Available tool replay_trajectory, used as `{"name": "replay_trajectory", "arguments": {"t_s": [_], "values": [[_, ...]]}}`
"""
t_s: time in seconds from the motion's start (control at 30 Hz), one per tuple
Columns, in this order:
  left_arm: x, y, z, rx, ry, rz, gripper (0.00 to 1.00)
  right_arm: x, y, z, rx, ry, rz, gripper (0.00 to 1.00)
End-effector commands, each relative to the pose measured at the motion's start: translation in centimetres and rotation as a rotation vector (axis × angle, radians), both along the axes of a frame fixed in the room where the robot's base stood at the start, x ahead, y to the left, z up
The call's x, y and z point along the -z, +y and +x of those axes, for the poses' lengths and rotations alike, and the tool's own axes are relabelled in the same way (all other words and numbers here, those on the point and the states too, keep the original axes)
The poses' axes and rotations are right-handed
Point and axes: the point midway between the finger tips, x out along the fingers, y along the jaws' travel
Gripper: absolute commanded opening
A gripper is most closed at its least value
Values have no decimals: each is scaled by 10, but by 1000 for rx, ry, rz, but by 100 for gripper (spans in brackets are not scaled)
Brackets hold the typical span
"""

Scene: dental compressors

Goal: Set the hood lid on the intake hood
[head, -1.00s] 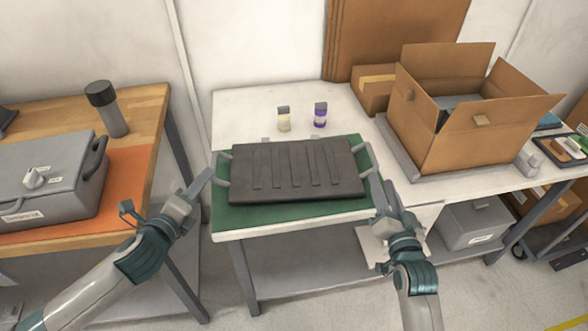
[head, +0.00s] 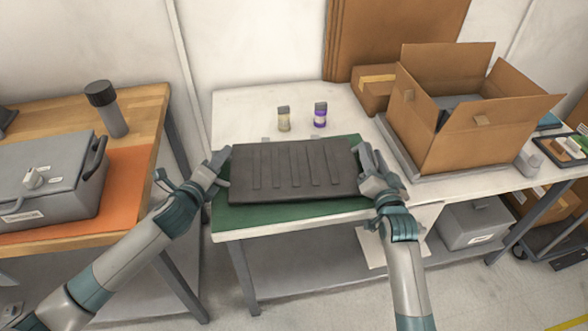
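A dark, flat ribbed panel (head: 293,171), which looks like the hood lid, lies on the green mat (head: 290,213) on the white table. Its side handles are now mostly hidden by my grippers. My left gripper (head: 222,163) is at the panel's left side, where that handle is. My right gripper (head: 364,157) is at the panel's right side, over the other handle. I cannot tell whether either gripper's fingers are closed on a handle. I cannot make out a separate intake hood; anything under the panel is hidden.
Two small bottles, one yellowish (head: 284,119) and one purple (head: 320,116), stand behind the panel. An open cardboard box (head: 455,137) is on the right. A grey case (head: 50,182) sits on an orange mat on the left wooden table. A gap separates the tables.

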Motion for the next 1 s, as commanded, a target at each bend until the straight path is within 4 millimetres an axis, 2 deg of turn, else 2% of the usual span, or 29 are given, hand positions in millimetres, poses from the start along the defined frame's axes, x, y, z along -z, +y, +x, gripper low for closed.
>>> {"name": "replay_trajectory", "arguments": {"t_s": [0.17, 0.3, 0.33, 1.0], "values": [[0, 0, 0, 0, 0, 0, 35, 0, 0, 0, 0, 0, 0, 34], [0, 0, 0, 0, 0, 0, 4, 0, 0, 0, 0, 0, 0, 3], [0, 0, 0, 0, 0, 0, 0, 0, 0, 0, 0, 1, 0, 0], [1, 1, -1, -1, 1, -1, 0, 3, -3, -1, 3, 6, -4, 0]]}}
